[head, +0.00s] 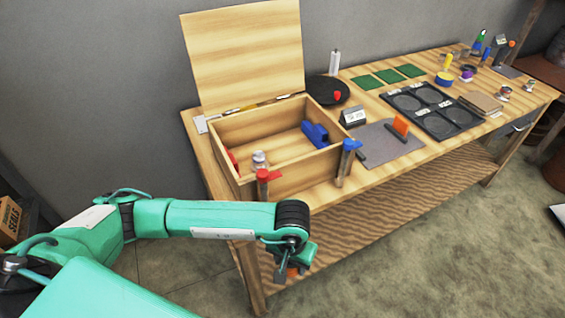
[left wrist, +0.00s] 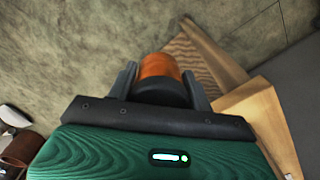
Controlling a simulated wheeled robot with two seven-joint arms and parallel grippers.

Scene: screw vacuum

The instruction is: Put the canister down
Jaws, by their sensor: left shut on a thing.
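The canister shows in the left wrist view as an orange cylinder with a dark end (left wrist: 158,67). My left gripper (left wrist: 160,80) is shut on it, with a finger on each side. In the head view my left gripper (head: 298,257) is low in front of the workbench, beside its near left leg and below the top. Only a small orange part of the canister (head: 293,270) shows there. My right gripper is in neither view.
The wooden workbench (head: 370,170) carries an open wooden box (head: 300,180) with a blue item inside. Red and blue clamps stand at its front edge. Further right are a black tray (head: 430,110), green squares and small tools. A lower shelf (head: 400,220) looks bare.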

